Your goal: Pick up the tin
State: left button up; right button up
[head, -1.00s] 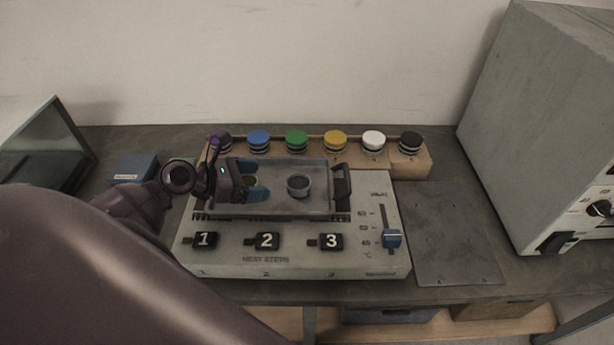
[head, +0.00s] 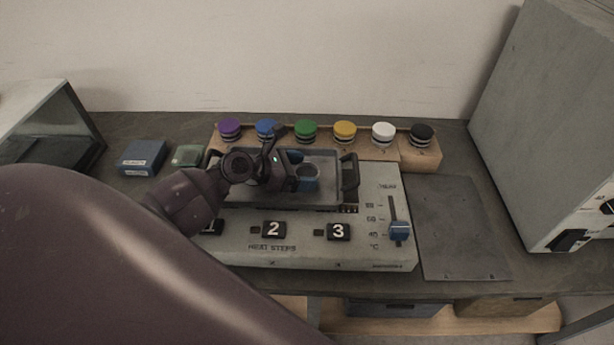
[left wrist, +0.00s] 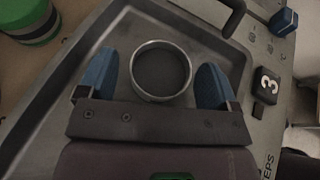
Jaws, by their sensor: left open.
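The tin (left wrist: 161,70) is a small round grey metal cup with an open top. It stands upright in a dark metal tray (head: 328,193) on the heater. In the head view the tin (head: 311,172) is partly hidden by my left gripper (head: 308,178). In the left wrist view my left gripper (left wrist: 155,80) is open, with one blue fingertip on each side of the tin. There seems to be a gap at each side, and it is not shut on the tin. My right gripper is not in view.
The heater (head: 365,245) has numbered tiles and a blue slider (head: 400,230). The tray has upright handles, one at right (head: 349,176). A wooden rack (head: 420,160) with several coloured-lid jars stands behind. A grey cabinet (head: 545,130) stands right. A flat plate (head: 455,230) lies bare beside the heater.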

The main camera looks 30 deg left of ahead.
pick_arm(q)
jog(key=shift+c, duration=0.6)
jog(key=c, duration=0.9)
jog(key=shift+o, duration=0.2)
jog(key=shift+r, duration=0.45)
notch_tip(320, 180, up, 9)
jog(key=p, duration=0.3)
notch_tip(320, 180, up, 10)
jog(key=p, duration=0.2)
send_over(302, 175)
jog(key=s+d+f+n+t+y, duration=0.1)
jog(key=s+d, duration=0.2)
jog(key=d, duration=0.8)
jog(key=shift+d+f+n, duration=0.15)
jog(key=shift+d+n, duration=0.1)
jog(key=shift+n, duration=0.05)
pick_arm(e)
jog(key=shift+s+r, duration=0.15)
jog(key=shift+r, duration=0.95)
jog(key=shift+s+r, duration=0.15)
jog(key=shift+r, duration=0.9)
